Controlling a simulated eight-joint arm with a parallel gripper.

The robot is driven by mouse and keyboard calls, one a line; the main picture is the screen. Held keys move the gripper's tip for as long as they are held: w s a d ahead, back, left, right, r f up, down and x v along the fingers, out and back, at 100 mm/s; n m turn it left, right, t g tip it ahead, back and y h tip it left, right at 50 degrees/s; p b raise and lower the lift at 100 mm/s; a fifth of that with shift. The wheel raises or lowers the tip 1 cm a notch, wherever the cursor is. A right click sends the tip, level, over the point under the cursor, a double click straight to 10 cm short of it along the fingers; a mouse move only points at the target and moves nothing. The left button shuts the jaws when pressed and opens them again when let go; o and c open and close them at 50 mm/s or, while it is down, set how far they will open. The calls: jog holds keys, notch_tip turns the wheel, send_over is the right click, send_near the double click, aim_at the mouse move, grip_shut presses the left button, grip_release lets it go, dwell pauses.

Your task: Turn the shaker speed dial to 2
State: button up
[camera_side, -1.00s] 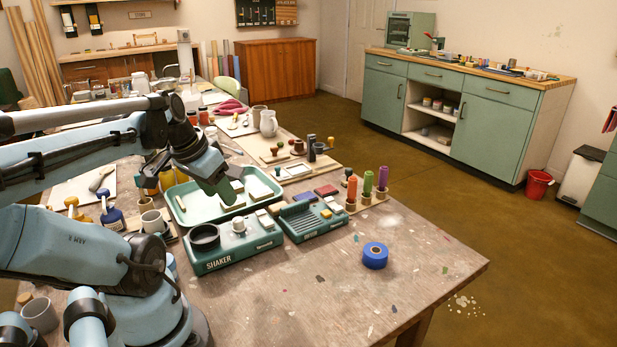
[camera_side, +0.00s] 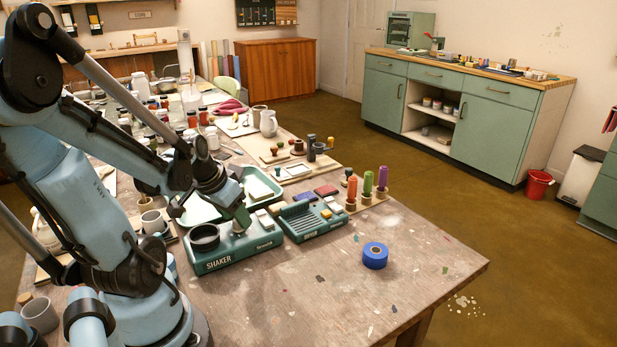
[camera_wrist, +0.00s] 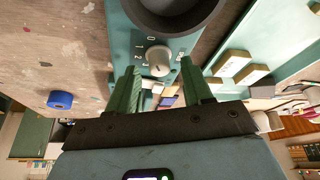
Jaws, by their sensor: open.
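The green shaker (camera_side: 218,262) stands on the table, with a dark round cup (camera_side: 204,236) on its left. Its pale speed dial (camera_wrist: 157,58) shows in the wrist view, with small numbers beside it, including 0, 1 and 2. Which number the dial's mark points at is too small to tell. In the side view the dial is largely hidden by my gripper (camera_side: 240,217), which points down just above it. In the wrist view my gripper's green fingers (camera_wrist: 160,66) are apart, one on each side of the dial. I cannot tell if they touch it.
A second green device (camera_side: 312,224) with a ribbed top stands right beside the shaker. A green tray (camera_side: 196,210) lies behind. Colored-handled tools (camera_side: 367,183) stand to the right. A blue tape roll (camera_side: 375,255) sits on the clear front of the table.

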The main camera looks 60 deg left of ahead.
jog(key=shift+w+f, duration=0.1)
jog(key=shift+f, duration=0.2)
grip_shut()
